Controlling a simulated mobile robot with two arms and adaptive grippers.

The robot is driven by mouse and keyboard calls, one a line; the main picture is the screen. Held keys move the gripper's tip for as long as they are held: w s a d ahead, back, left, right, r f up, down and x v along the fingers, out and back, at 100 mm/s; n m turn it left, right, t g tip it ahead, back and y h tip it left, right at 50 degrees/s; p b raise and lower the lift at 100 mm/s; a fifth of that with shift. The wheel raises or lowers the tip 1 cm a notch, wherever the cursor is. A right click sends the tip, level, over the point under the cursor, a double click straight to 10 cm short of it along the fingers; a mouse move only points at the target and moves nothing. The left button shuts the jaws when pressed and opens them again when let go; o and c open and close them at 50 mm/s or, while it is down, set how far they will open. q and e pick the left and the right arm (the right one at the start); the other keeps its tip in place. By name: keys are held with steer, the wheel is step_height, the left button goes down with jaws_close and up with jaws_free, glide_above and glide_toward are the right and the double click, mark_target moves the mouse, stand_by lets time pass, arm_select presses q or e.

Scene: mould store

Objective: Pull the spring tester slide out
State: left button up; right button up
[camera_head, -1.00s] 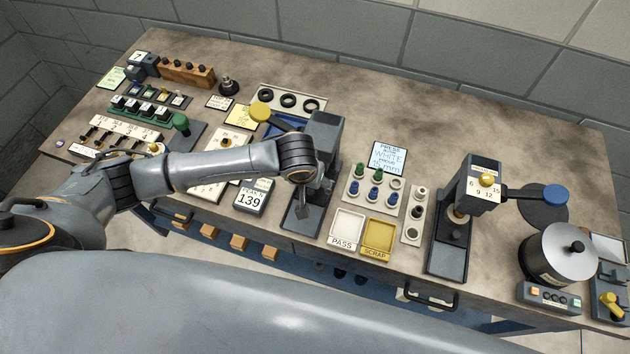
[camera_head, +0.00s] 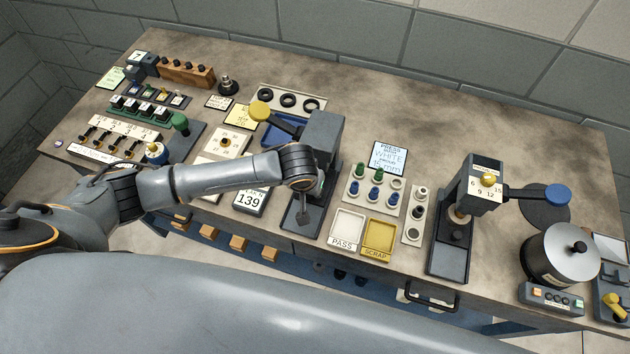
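The spring tester (camera_head: 322,132) is a dark grey press with a yellow-knobbed lever (camera_head: 260,108), left of the bench's middle. A dark slide or base plate (camera_head: 297,222) reaches from under it to the bench's front edge. My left arm comes in from the left, and its wrist hangs in front of the tester's column. My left gripper (camera_head: 303,208) points down over the dark plate. Its fingers are small and partly hidden, so I cannot tell whether they touch the slide or grip it. My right gripper is out of view.
A second press with a blue-knobbed lever (camera_head: 484,184) is farther right.

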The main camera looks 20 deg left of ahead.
arm_select(q)
jaws_close()
steer(key=shift+s+p, duration=0.4)
steer(key=shift+s, duration=1.7)
